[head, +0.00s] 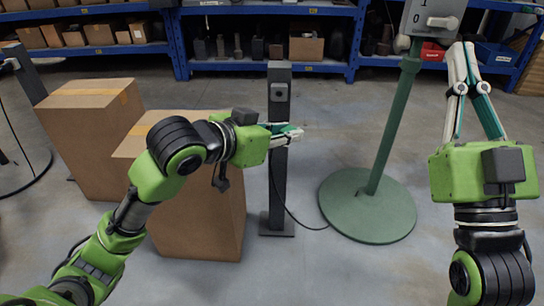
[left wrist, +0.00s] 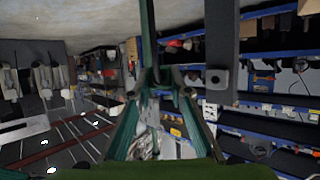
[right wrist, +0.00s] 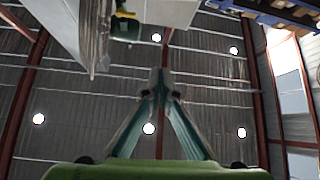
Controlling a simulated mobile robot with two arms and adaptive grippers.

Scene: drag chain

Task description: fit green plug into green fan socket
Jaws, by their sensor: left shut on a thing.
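My left gripper (head: 296,133) reaches in from the left and points right, in front of a dark post. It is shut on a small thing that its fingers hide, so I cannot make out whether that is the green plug. Its fingers also meet in the left wrist view (left wrist: 154,82). A thin black cable (head: 281,196) hangs below it and runs to the floor. My right gripper (head: 461,48) points away at the right, its fingertips together with nothing visible between them. I cannot pick out the green fan socket in any view.
The dark post (head: 279,190) has a socket-like fitting near its top. A green stand (head: 368,222) carries a grey switch box (head: 431,18). Two cardboard boxes (head: 93,150) (head: 201,222) stand at left. Blue shelves (head: 265,66) line the back. Floor is clear between stand and shelves.

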